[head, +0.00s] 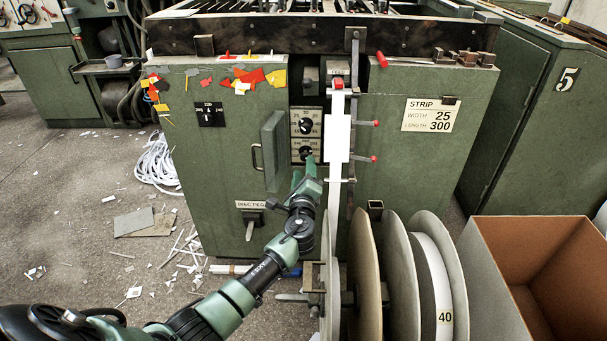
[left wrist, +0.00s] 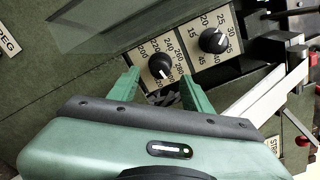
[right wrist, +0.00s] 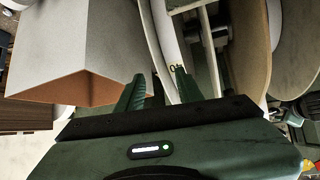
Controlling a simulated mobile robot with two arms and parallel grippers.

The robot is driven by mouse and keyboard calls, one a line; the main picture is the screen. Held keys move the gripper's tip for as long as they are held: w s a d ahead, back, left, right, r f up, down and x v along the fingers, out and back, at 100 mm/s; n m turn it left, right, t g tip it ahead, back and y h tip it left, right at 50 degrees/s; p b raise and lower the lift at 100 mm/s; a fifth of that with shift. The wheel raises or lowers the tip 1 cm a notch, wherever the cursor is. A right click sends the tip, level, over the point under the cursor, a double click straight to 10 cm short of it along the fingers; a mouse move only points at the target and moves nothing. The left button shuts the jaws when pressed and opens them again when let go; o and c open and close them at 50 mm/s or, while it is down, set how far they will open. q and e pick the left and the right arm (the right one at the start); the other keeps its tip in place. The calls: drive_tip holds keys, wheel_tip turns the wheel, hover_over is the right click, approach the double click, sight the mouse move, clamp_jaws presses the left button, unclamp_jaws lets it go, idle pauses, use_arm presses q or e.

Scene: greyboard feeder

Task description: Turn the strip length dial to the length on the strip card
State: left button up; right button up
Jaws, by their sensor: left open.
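The strip card (head: 430,115) on the green machine's right front reads width 25, length 300. The length dial (left wrist: 159,66) is a round black knob on a pale plate with numbers from 200 to 300. A small white mark shows on its lower side in the left wrist view; I cannot tell which number it points to. My left gripper (left wrist: 163,88) is open, its fingertips just short of the length dial, one towards each side, not closed on it. In the head view this gripper (head: 308,172) partly covers the lower plate. My right gripper (right wrist: 157,84) is open and empty.
The width dial (left wrist: 212,40) sits beside the length dial, above it in the head view (head: 305,126). An open green door (head: 273,150) stands left of the dials. A white strip (head: 338,125) hangs right. Large reels (head: 395,270) and a cardboard box (head: 500,285) stand at the right front.

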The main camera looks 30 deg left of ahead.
use_arm(q)
drive_tip(key=shift+v, duration=1.5)
use_arm(e)
drive_tip(key=shift+s+d+f+g+h, duration=0.15)
drive_tip(key=shift+s+d+f+g, duration=0.15)
drive_tip(key=shift+s+f+g, duration=0.4)
drive_tip(key=shift+s+d+f+g+h, duration=0.15)
drive_tip(key=shift+s+d+f+g, duration=0.25)
drive_tip(key=shift+s, duration=0.5)
drive_tip(key=shift+a, duration=0.15)
